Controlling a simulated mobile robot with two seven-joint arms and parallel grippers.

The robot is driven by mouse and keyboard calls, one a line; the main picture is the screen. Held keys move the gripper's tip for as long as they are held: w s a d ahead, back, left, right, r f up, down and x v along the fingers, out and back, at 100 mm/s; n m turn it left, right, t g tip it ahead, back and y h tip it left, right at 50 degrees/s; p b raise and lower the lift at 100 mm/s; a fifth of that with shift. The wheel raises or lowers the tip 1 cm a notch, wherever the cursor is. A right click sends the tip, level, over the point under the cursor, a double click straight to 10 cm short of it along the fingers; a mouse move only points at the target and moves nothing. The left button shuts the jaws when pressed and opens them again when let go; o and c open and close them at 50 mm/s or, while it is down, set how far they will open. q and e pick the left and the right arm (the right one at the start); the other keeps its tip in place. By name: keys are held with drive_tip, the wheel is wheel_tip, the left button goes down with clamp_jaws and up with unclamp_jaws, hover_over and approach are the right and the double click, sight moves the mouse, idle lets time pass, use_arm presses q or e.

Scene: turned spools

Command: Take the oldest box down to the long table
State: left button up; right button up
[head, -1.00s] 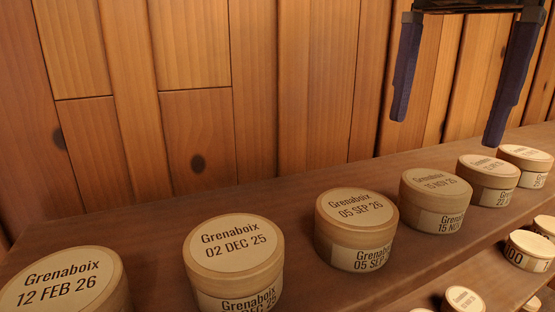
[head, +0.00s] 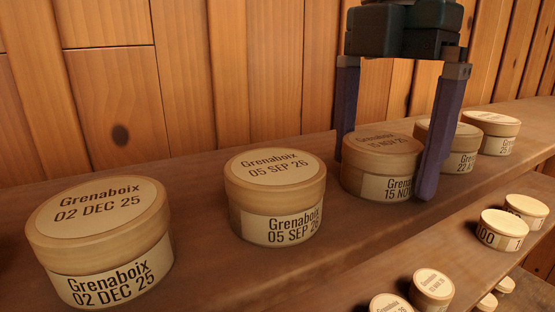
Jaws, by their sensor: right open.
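Several round wooden boxes with dated Grenaboix labels stand in a row on the upper shelf (head: 215,258). They are the 02 DEC 25 box (head: 100,225), the 05 SEP 26 box (head: 275,190), the 15 NOV box (head: 372,178), a box marked 22 (head: 462,150) and a far box (head: 490,128). The 15 NOV lid's year is too small to read surely. My right gripper (head: 386,175) is open, one finger on each side of the 15 NOV box; I cannot tell whether they touch it. My left gripper and the long table are not recognisable in view.
Smaller round boxes stand on a lower level at the right, among them one at the middle right (head: 503,230) and one at the bottom (head: 432,287). A wooden plank wall (head: 230,70) rises right behind the upper shelf. Neighbouring boxes stand close behind the right gripper.

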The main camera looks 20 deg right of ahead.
drive_tip(key=shift+c, duration=0.2)
drive_tip(key=c, duration=1)
